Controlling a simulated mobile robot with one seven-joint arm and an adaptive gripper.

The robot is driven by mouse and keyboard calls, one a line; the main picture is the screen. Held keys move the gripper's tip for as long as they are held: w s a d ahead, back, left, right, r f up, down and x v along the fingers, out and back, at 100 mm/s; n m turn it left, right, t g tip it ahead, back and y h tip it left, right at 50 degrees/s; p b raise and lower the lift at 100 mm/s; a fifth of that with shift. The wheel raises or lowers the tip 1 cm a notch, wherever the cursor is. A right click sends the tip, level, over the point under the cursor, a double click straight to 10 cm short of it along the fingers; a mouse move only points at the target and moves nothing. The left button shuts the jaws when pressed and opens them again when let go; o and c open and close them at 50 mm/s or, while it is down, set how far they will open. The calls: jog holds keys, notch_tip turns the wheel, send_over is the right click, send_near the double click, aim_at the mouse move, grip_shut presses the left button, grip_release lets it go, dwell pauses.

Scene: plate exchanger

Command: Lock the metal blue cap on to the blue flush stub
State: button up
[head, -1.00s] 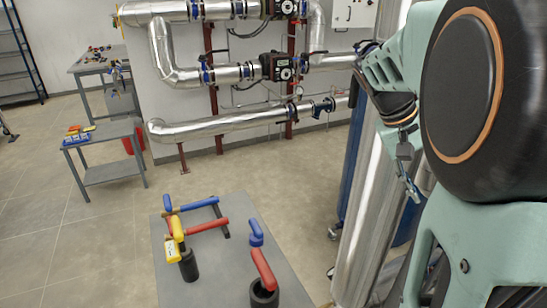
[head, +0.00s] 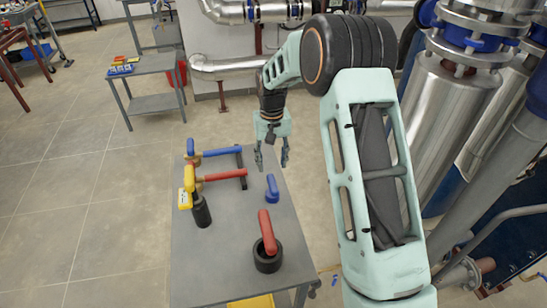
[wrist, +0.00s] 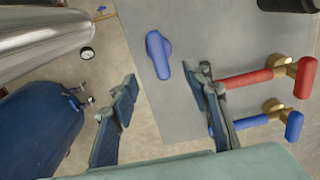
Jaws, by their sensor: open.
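A blue-handled piece (head: 272,187), which looks like the blue cap, stands on the grey table near its right edge. It also shows in the wrist view (wrist: 158,54), ahead of and between my finger lines. My gripper (head: 271,158) is open and empty, pointing down beyond the blue piece in the head view. Both fingers also show in the wrist view (wrist: 166,80), apart, with nothing between them. I cannot make out a blue flush stub for certain in these frames.
A red-handled piece (head: 267,235) sits on a black ring. Steel columns (head: 452,110) stand at right. A side table (head: 150,64) stands behind.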

aim_at(273, 182)
notch_tip(273, 182, down, 10)
jog(key=b, duration=0.5)
jog(key=shift+d+r+b, duration=0.1)
jog(key=shift+r+b, duration=0.1)
jog(key=shift+b, duration=0.2)
grip_shut()
jog(key=shift+r, duration=0.2)
notch_tip(273, 182, up, 8)
jog(key=p, duration=0.5)
jog(key=shift+r+p, duration=0.25)
jog(key=shift+p, duration=0.15)
jog(key=shift+r, duration=0.65)
